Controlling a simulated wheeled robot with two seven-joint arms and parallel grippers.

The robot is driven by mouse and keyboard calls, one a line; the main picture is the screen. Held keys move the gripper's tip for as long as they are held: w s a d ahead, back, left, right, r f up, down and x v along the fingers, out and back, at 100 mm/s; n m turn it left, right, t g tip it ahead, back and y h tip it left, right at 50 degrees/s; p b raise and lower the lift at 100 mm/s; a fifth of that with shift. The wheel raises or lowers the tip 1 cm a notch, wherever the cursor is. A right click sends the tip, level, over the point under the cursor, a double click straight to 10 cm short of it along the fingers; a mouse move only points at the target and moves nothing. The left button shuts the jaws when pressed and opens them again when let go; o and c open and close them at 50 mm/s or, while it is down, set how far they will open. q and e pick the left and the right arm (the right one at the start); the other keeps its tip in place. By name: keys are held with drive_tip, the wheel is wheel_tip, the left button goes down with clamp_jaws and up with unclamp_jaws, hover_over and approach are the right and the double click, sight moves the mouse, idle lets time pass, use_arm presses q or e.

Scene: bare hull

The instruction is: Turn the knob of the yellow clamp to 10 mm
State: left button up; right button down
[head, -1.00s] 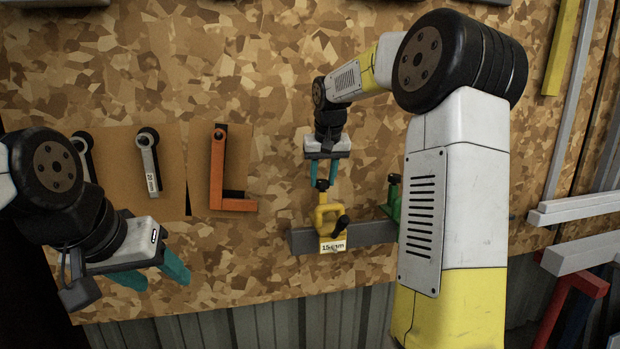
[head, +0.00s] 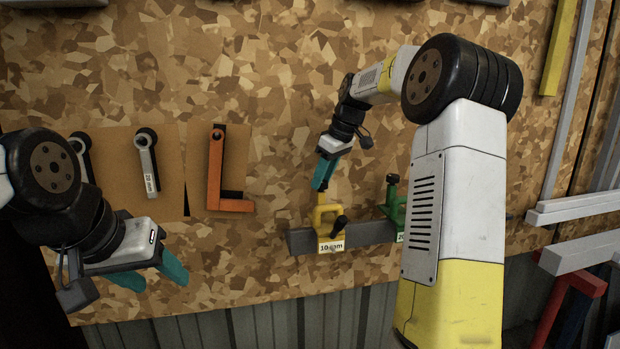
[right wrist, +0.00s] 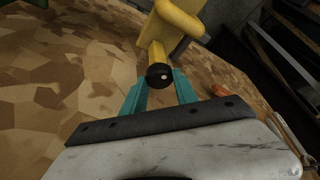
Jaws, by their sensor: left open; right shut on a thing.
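The yellow clamp (head: 328,216) sits on a grey bar (head: 370,233) on the board in the head view. Its white label (head: 331,246) reads 10 mm. My right gripper (head: 322,186) comes from above, tilted, with its teal fingers at the top of the clamp. In the right wrist view the fingers (right wrist: 160,88) are on either side of the clamp's dark round knob (right wrist: 159,76), shut on it, with the yellow clamp body (right wrist: 176,25) beyond. In the head view the knob is hidden by the fingers. My left gripper (head: 150,275) is open and empty at the lower left.
A green clamp (head: 393,203) sits on the same bar to the right, partly behind my right arm. An orange L-shaped tool (head: 216,172) and grey tools (head: 148,160) hang at the left. Grey shelf bars (head: 575,210) stick out at the right.

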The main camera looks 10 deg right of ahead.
drive_tip(key=shift+n, duration=0.4)
drive_tip(key=c, duration=0.9)
unclamp_jaws()
drive_tip(key=shift+c, duration=0.2)
drive_tip(key=shift+r, duration=0.1)
drive_tip(key=v, duration=0.7)
drive_tip(key=shift+d+r, duration=0.2)
drive_tip(key=shift+r, duration=0.1)
